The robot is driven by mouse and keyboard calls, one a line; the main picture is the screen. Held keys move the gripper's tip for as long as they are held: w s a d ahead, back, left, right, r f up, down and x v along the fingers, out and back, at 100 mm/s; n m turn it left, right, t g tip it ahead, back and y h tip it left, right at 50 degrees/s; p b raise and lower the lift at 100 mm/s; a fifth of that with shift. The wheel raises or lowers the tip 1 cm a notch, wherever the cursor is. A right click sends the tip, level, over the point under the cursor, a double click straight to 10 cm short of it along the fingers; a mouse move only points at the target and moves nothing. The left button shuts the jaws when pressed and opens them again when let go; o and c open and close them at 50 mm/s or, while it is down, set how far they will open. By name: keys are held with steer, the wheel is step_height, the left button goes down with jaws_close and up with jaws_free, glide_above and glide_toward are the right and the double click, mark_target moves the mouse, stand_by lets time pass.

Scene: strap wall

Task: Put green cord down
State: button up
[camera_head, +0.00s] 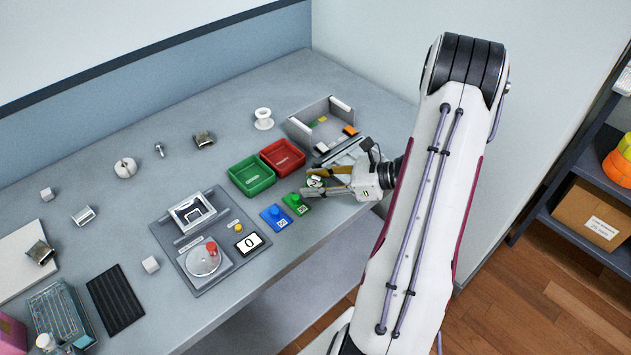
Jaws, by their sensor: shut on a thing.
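My gripper (309,182) reaches in from the right, low over the table near its front right edge. Its fingers are around a small green-and-pale thing (316,181), which looks like the green cord. The fingers hide part of it, and its full shape is too small to tell. The grey open box (291,128) stands behind the gripper, with small green, yellow and orange pieces in it. I cannot tell whether the held thing touches the table.
A green tray (238,178) and a red tray (270,150) lie left of my gripper. Blue (277,221) and green (297,207) button blocks sit just in front. A white spool (264,114) stands behind. A grey fixture plate (168,238) is further left.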

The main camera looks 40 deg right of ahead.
steer(key=shift+f, duration=0.1)
steer(key=o, duration=0.8)
steer(key=shift+v, duration=6.05)
steer(key=shift+w, duration=0.15)
